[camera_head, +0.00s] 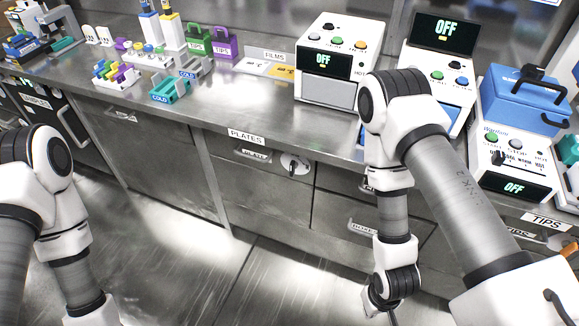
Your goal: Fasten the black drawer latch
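A small black latch (293,165) sits on a round silver plate on the drawer front under the PLATES label, near the middle of the picture. The drawer (262,178) looks closed. Whether the latch is fastened is too small to tell. My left arm runs down out of the picture at the lower left, and its gripper is not in view. My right arm hangs down in front of the counter, to the right of the latch and apart from it. Its wrist shows at the bottom edge, but no gripper fingers can be made out.
The metal counter (235,110) holds racks at the left and white machines with OFF displays (340,50) at the right. A blue box (525,95) sits on the rightmost machine. Another drawer (350,215) is below. The floor (200,270) between my arms is clear.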

